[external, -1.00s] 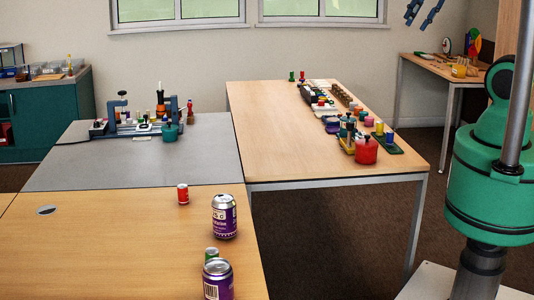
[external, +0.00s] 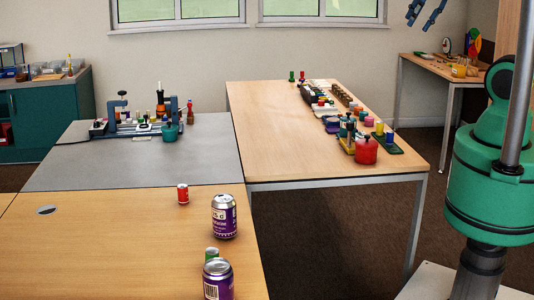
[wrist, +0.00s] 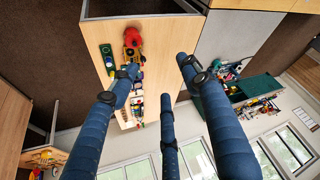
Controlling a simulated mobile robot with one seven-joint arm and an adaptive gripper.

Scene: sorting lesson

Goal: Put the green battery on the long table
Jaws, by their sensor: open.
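A small green cylinder (external: 211,254), which looks like the green battery, stands on the near wooden table (external: 110,235). A purple can in front of it hides its lower part. The long table (external: 270,150) has a light wooden top and stands to the right; it also shows in the wrist view (wrist: 172,75). My gripper (external: 426,13) is open and empty at the top of the external view, high up and far from the green battery. In the wrist view its blue fingers (wrist: 158,68) are spread, and the green battery cannot be made out there.
Two purple cans (external: 224,217) and a red cylinder (external: 183,194) stand near the green battery. A row of small objects and a red pot (external: 366,151) fill the long table's right side. Its left side is clear. The grey table (external: 130,165) holds a blue rig.

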